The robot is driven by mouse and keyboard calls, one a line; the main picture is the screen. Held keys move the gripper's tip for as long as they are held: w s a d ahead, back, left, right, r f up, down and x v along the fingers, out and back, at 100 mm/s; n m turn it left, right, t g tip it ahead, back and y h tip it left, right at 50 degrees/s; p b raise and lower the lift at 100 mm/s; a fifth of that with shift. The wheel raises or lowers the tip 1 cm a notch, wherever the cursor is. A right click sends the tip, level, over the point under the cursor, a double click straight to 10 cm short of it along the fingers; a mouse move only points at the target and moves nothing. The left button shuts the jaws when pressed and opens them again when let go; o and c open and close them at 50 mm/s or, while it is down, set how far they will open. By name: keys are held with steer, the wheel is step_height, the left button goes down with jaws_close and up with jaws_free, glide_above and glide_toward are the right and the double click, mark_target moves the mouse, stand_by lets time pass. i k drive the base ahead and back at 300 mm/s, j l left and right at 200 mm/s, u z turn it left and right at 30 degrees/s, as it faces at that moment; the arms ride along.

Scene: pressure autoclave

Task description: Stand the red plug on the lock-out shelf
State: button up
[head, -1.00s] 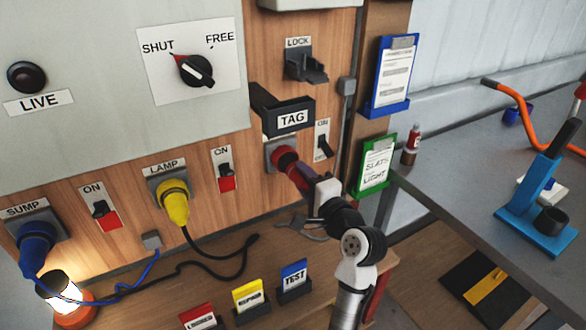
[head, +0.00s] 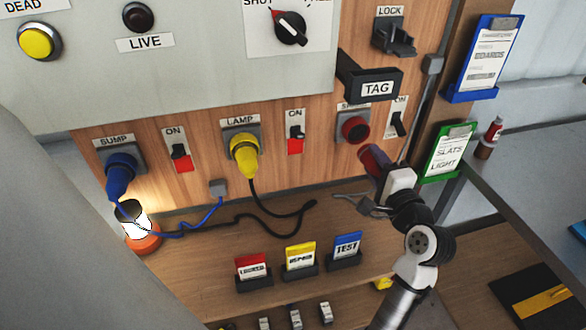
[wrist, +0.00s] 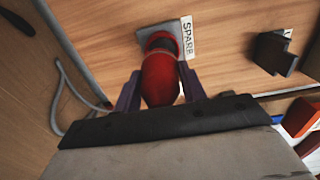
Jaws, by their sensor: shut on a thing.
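The red plug (head: 373,160) is in my gripper (head: 378,168), just below and in front of the red-faced spare socket (head: 354,128). In the head view, a gap shows between plug and socket. In the wrist view, the plug (wrist: 160,77) sits between the two dark purple fingers of my gripper (wrist: 160,88), and overlaps the socket plate (wrist: 165,38) labelled SPARE. The fingers are shut on its sides. No shelf is labelled lock-out; a wooden shelf (head: 215,265) runs below the sockets, and a dark bracket (head: 393,37) sits under the LOCK label.
A dark TAG holder (head: 372,86) juts out above the spare socket. The yellow lamp plug (head: 245,152) and blue sump plug (head: 121,173) have trailing cables. Red (head: 253,266), yellow (head: 300,256) and blue (head: 347,245) cards stand in holders on the shelf. A lit lamp (head: 133,222) stands left.

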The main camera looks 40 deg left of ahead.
mark_target(397, 249)
steer(key=k+l, duration=0.1)
steer(key=k, duration=0.4)
steer(key=k+l, duration=0.1)
steer(key=k, duration=0.35)
